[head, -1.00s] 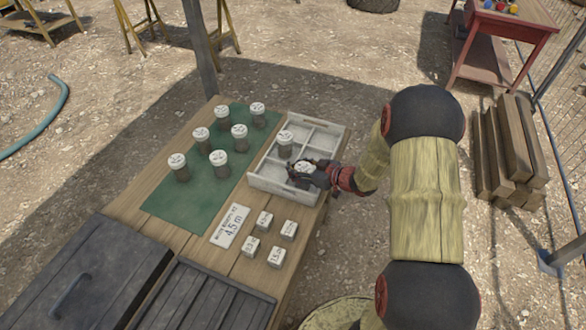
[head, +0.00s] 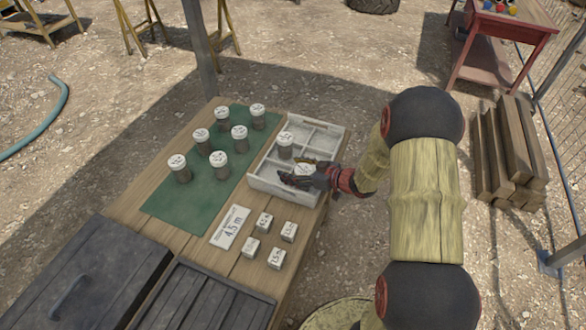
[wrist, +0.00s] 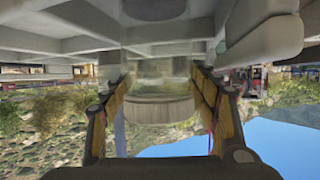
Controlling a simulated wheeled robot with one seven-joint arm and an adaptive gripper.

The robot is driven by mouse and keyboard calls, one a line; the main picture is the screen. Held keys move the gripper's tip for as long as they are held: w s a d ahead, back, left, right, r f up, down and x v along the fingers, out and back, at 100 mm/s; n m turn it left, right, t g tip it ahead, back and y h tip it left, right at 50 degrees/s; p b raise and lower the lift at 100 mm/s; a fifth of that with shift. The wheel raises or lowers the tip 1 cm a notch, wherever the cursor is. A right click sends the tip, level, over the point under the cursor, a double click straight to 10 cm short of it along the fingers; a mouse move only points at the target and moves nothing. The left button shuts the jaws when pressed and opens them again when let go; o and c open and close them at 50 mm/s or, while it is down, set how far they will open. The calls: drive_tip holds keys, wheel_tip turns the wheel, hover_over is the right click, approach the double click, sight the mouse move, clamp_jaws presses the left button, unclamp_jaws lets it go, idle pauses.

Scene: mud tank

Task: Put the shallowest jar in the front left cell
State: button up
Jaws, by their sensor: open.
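Several white-lidded jars stand on the green mat (head: 192,205), among them a jar at its front left (head: 182,173) and a jar at its back right (head: 258,118). The pale divided tray (head: 275,192) sits right of the mat. One jar (head: 285,146) stands in its left column, toward the back. Another jar (head: 304,168) is in the front part of the tray, partly hidden by my gripper (head: 290,181); I cannot tell its cell. In the wrist view this jar (wrist: 160,108) shows inverted between my open fingers, with a gap visible beside them.
A card reading 4.5 m (head: 230,227) and several small labelled blocks (head: 264,222) lie on the wooden table in front of the tray. Dark lidded boxes (head: 95,270) stand at the front left. The tray's walls and dividers stand close around my gripper.

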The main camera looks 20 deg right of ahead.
drive_tip(key=p+v, duration=0.4)
drive_tip(key=v, duration=0.8)
drive_tip(key=w+d+r+m+h, duration=0.1)
drive_tip(key=w+d+r+h, duration=0.1)
drive_tip(key=w+r+h, duration=0.3)
drive_tip(key=w+d+r+h, duration=0.1)
drive_tip(key=d+r+h, duration=0.15)
drive_tip(key=r, duration=0.45)
drive_tip(key=s+a+r+m+g+h, duration=0.1)
drive_tip(key=s+r+m+h, duration=0.3)
drive_tip(key=r, duration=0.5)
drive_tip(key=s+a+r+g+y, duration=0.2)
drive_tip(key=s+a, duration=0.6)
drive_tip(key=s, duration=0.4)
drive_tip(key=s+a+r+m+g+y, duration=0.1)
drive_tip(key=s+a+r+g+y, duration=0.1)
drive_tip(key=s+a, duration=0.7)
drive_tip(key=s, duration=0.3)
drive_tip(key=shift+a+g, duration=0.3)
drive_tip(key=shift+g, duration=0.1)
